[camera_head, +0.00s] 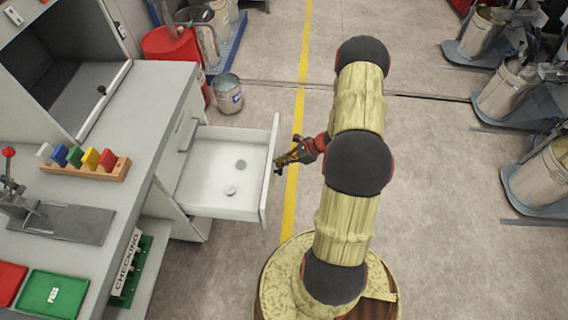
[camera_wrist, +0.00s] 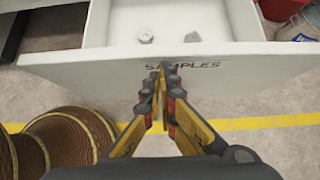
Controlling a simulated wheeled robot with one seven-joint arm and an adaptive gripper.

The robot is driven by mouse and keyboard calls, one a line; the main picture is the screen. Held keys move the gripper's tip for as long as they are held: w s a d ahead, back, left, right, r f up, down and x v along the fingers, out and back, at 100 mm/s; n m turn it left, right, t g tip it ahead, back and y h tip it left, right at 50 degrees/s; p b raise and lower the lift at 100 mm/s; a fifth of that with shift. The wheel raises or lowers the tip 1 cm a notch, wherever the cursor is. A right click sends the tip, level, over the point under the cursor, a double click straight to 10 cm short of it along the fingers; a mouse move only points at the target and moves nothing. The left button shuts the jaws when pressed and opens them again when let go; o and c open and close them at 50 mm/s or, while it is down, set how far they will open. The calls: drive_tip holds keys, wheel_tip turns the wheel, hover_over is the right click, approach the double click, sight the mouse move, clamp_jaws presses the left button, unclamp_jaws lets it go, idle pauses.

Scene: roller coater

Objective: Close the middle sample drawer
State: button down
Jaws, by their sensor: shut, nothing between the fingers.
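The sample drawer (camera_head: 214,205) is pulled out of the white cabinet, with its front panel facing right in the head view. Two small pale round items lie inside it. In the wrist view its front panel (camera_wrist: 100,72) bears the word SAMPLES. My gripper (camera_head: 279,168) is shut and empty, just outside the drawer front near its middle. In the wrist view the fingertips (camera_wrist: 162,72) overlap the label. I cannot tell whether they touch the panel. Another closed drawer face shows above the open one, partly hidden by the counter.
The counter (camera_head: 155,95) holds a rack of coloured blocks (camera_head: 85,165) and a green PASS tray (camera_head: 54,294). A paint bucket (camera_head: 228,95) and red drum (camera_head: 172,50) stand beyond the drawer.

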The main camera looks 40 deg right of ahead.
drive_tip(key=w+a+b, duration=0.3)
drive_tip(key=w+a, duration=2)
drive_tip(key=w, duration=0.4)
drive_tip(key=shift+b, duration=0.4)
drive_tip(key=shift+w+a, duration=0.1)
